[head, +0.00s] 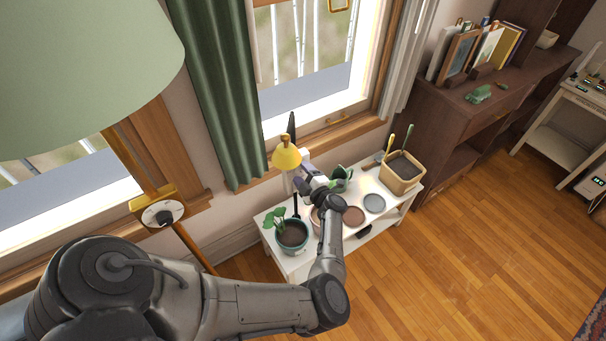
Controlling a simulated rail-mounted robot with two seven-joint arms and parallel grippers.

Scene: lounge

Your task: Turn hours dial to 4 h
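A round white dial with a black knob (161,216) sits on a brass-coloured box on the floor lamp's pole at left. Its markings are too small to read, so I cannot tell if it is the hours dial. My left gripper (301,182) is over the back of the white plant bench (297,262), just below a yellow lamp shade (286,158). It is close to a white upright part (290,183) behind it, mostly hidden by the gripper and wrist. I cannot tell whether they touch, or whether the fingers are open. My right gripper is out of view.
The bench holds a potted plant (292,235), a small green watering can (342,178), round saucers (374,203) and a tan planter (402,174). A green curtain (216,90) and window stand behind. A dark cabinet (443,110) is to the right. The wooden floor in front is clear.

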